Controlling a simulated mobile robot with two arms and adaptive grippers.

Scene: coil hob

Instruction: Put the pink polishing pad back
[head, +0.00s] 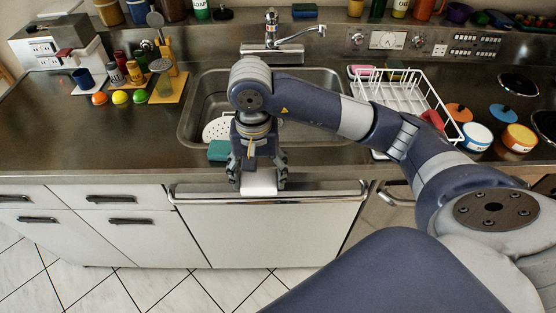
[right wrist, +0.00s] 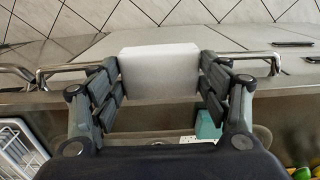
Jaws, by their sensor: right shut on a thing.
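My right gripper (head: 257,178) is shut on a white block (head: 258,187), in front of the counter's front edge, by the metal rail. In the right wrist view the white block (right wrist: 160,72) sits between both fingers of the gripper (right wrist: 159,82). A pink pad (head: 360,71) lies at the back of the counter, by the left back corner of the white dish rack, away from the gripper. My left gripper is not in view.
The sink (head: 200,105) is behind my right gripper, with a teal sponge (head: 219,150) at its front edge. The dish rack (head: 415,95) stands right of the sink. A metal rail (head: 330,193) runs along the front. The counter left of the sink has a bare stretch.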

